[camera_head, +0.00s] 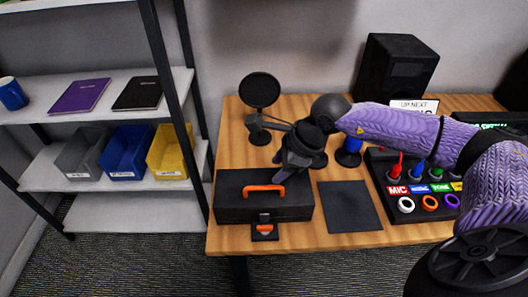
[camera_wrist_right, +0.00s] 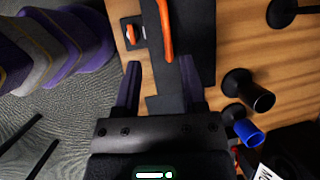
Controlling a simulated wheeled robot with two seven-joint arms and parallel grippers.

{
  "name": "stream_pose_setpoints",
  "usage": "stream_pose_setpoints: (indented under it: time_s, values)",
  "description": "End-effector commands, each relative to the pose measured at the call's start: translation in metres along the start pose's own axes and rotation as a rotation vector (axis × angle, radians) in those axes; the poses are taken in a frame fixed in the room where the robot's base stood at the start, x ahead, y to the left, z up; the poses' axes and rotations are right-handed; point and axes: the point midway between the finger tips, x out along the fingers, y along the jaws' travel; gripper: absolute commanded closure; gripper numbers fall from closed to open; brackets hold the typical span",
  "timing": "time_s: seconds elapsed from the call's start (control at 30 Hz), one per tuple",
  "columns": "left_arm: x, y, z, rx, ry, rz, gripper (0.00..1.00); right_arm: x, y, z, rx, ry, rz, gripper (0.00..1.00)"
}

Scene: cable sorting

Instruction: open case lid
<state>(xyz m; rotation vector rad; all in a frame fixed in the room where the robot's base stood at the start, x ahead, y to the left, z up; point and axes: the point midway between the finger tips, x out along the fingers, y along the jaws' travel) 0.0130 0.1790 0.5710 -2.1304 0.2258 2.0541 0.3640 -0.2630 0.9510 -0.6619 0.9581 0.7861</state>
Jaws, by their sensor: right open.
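The black case (camera_head: 230,208) sits on the wooden table near its front left, with its lid down. An orange handle (camera_head: 264,190) lies on the lid, and a latch with an orange tab (camera_head: 264,226) is on its front side. In the right wrist view the case (camera_wrist_right: 198,40), handle (camera_wrist_right: 165,30) and latch (camera_wrist_right: 130,33) show beyond the fingers. My right gripper (camera_head: 283,168) is open and empty above the back right part of the case; its fingers also show in the wrist view (camera_wrist_right: 159,80). My left gripper is out of view.
A dark square mat (camera_head: 348,207) lies right of the case. A labelled panel with plugs and coloured rings (camera_head: 405,215) is further right. A round black microphone-like stand (camera_head: 259,95) and a speaker (camera_head: 395,68) stand behind. A shelf with bins (camera_head: 125,152) is left.

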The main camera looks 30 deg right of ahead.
Motion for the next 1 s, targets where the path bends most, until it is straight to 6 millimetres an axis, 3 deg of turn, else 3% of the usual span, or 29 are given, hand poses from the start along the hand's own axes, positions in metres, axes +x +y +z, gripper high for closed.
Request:
stream_pose_setpoints:
  time_s: [0.07, 0.13, 0.3, 0.5, 0.83, 0.87, 1.0]
  values:
    - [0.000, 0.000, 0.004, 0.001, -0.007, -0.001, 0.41, -0.005, -0.003, -0.004, -0.055, 0.043, -0.024, 0.47]
    - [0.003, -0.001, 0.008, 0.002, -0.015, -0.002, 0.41, 0.004, -0.003, -0.006, -0.063, 0.052, -0.027, 0.47]
    - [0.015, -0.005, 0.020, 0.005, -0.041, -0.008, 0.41, 0.048, -0.003, -0.009, -0.058, 0.048, -0.023, 0.47]
    - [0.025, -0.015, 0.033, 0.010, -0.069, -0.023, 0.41, 0.085, -0.005, -0.010, -0.057, 0.047, -0.026, 0.47]
    - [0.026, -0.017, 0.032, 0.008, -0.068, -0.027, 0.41, 0.091, -0.006, -0.009, -0.056, 0.047, -0.027, 0.47]
    - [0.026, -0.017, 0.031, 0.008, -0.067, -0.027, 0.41, 0.091, -0.006, -0.009, -0.056, 0.047, -0.027, 0.49]
    - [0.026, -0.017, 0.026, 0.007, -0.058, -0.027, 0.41, 0.091, -0.006, -0.009, -0.056, 0.046, -0.027, 0.79]
